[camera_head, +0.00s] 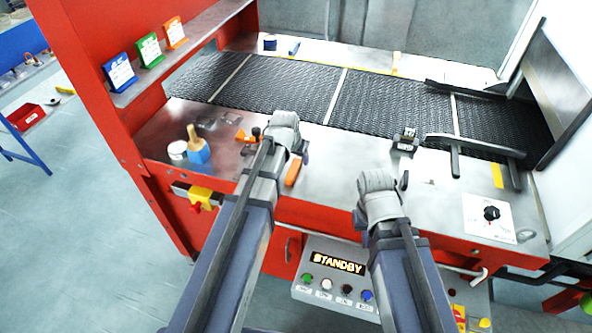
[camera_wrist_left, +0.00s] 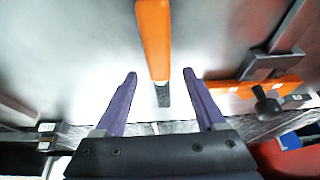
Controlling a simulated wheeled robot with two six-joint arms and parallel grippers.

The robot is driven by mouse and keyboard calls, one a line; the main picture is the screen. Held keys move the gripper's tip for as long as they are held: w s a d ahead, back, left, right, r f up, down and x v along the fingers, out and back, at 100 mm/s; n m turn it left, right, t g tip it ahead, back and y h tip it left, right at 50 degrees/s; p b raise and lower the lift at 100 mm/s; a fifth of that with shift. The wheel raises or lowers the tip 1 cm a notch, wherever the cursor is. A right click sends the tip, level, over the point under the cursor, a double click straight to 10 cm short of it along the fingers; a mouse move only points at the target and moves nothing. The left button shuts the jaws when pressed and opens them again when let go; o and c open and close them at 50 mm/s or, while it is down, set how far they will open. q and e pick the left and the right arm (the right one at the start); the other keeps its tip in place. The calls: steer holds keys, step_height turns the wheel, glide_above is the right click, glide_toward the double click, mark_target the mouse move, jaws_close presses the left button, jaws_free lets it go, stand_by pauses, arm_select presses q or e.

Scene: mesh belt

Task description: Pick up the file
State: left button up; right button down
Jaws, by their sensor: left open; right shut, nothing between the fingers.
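The file has an orange handle (camera_head: 293,172) that lies on the metal worktop near its front edge, just right of my left gripper (camera_head: 287,135). In the left wrist view the file's orange handle (camera_wrist_left: 153,40) reaches down from the top, and its short dark end (camera_wrist_left: 163,95) lies between the fingers in the picture. My left gripper (camera_wrist_left: 160,75) is open, with a finger on each side of the file and neither visibly touching it. My right gripper (camera_head: 385,182) is shut and empty over the front edge of the worktop, right of the file. Its fingertips are mostly hidden.
An orange clamp (camera_wrist_left: 270,88) with a black knob lies right of the fingers in the left wrist view. A blue-and-wood brush (camera_head: 197,150) and a white roll (camera_head: 178,150) stand at left. The dark mesh belt (camera_head: 290,90) runs behind.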

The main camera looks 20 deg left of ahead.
arm_select(q)
steer(key=shift+b+x, duration=0.4)
steer(key=shift+x, duration=0.5)
steer(key=shift+r, duration=0.1)
steer(key=shift+c, duration=0.4)
jaws_close()
